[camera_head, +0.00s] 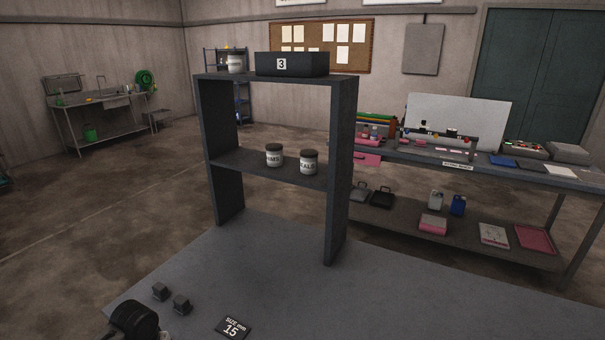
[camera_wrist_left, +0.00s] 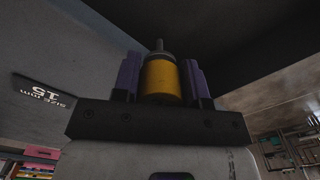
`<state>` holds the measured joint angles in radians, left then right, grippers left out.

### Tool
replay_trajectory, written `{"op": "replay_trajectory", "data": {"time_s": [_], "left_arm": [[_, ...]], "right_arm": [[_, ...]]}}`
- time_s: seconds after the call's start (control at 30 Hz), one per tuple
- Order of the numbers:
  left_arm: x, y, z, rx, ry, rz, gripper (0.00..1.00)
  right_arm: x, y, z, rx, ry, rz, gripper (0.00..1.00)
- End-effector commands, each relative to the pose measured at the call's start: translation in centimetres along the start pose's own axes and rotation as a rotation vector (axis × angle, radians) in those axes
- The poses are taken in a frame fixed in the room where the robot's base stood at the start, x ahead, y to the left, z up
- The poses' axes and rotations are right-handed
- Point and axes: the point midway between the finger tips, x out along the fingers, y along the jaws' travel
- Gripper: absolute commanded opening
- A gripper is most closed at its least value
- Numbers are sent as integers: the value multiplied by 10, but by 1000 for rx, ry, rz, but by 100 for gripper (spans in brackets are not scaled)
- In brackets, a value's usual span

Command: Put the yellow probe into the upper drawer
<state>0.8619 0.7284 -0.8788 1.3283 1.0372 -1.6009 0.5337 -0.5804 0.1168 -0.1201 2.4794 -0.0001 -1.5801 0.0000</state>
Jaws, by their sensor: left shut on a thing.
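The yellow probe (camera_wrist_left: 162,80), a yellow cylinder with a grey top and a thin tip, shows in the left wrist view. My left gripper (camera_wrist_left: 160,68) is shut on it, one purple-grey finger at each side, with the tip pointing up in that picture. Neither the probe nor the gripper's fingers can be made out in the head view. I cannot identify the upper drawer in either view. My right gripper is not in view.
A grey shelf unit (camera_head: 342,170) stands on the grey table (camera_head: 265,265), with labelled jars (camera_head: 309,162) and a dark box marked 3 (camera_head: 292,64). Two small dark blocks (camera_head: 181,305) and a size card (camera_head: 233,328) lie in front. The table's right side is clear.

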Motion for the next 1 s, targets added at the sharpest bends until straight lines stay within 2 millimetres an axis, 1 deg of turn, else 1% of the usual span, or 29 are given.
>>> {"op": "replay_trajectory", "data": {"time_s": [0.17, 0.2, 0.4, 0.5, 0.77, 0.87, 0.97, 1.0], "left_arm": [[-1, 0, 0, 0, 0, 0, 15], [-1, 0, 0, 0, 0, 0, 42], [-1, 0, 0, 0, 0, 0, 62], [-1, 0, 0, 0, 0, 0, 69], [-3, 0, 0, 0, 0, 0, 69], [-12, 0, 0, 1, 2, 1, 69], [-27, 0, 0, 1, 2, 1, 69], [-35, 0, -1, 1, 3, 2, 69]], "right_arm": [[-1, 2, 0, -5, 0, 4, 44], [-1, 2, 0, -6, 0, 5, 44], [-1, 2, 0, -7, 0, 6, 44], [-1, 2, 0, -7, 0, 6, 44], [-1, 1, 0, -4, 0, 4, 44], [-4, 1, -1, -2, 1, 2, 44], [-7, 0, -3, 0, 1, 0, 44], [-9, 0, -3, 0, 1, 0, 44]]}}
